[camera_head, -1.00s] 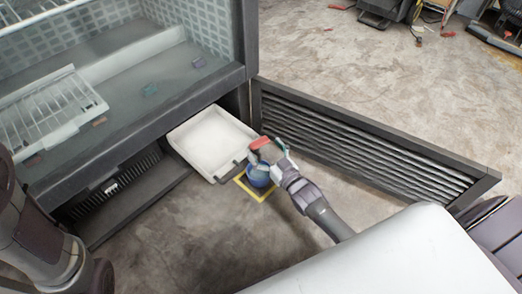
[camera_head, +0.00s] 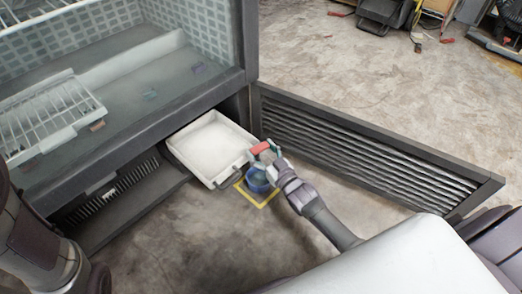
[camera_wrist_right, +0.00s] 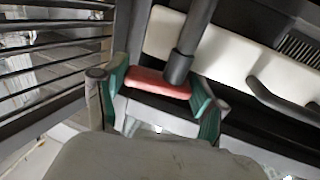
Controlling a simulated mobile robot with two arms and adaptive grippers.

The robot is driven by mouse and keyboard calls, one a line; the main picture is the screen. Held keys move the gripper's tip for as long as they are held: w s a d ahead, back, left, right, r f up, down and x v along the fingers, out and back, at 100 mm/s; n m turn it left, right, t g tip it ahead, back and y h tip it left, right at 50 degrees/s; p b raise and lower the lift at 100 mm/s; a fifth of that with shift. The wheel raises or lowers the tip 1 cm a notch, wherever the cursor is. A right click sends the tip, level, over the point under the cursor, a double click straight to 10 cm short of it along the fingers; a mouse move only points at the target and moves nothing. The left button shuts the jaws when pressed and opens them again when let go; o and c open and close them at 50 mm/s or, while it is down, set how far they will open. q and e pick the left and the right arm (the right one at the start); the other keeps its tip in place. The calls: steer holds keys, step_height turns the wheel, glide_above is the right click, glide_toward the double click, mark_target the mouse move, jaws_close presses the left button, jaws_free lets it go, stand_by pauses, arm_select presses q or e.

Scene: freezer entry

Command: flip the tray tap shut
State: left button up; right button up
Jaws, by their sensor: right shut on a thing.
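The white tray (camera_head: 212,146) sticks out from under the freezer, with a dark handle on its front. The tap's red lever (camera_head: 261,148) is at the tray's right front corner; it also shows in the right wrist view (camera_wrist_right: 157,83). My right gripper (camera_head: 266,153) is at that corner. In the right wrist view its green-padded fingers (camera_wrist_right: 160,100) stand on either side of the red lever, shut on it. The tap's outlet is hidden. My left arm shows at the left edge, its gripper out of frame.
A blue bucket (camera_head: 258,181) stands below the tap inside a yellow floor square (camera_head: 263,203). The louvred panel (camera_head: 370,150) stands swung out to the right, close to my right arm. A white wire rack (camera_head: 45,115) lies in the freezer. The floor in front is mostly bare.

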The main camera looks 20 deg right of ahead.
steer(key=shift+w+d+r+n+y, duration=0.15)
steer(key=shift+n+y, duration=0.45)
steer(key=shift+y, duration=0.3)
steer(key=shift+n+g+y, duration=0.7)
steer(key=shift+n+y, duration=0.1)
steer(key=shift+y, duration=0.4)
steer(key=o, duration=1.1)
steer(key=shift+o, duration=0.2)
steer(key=shift+s+f, duration=0.2)
steer(key=shift+s, duration=0.1)
steer(key=v, duration=1.1)
steer(key=shift+s, duration=0.2)
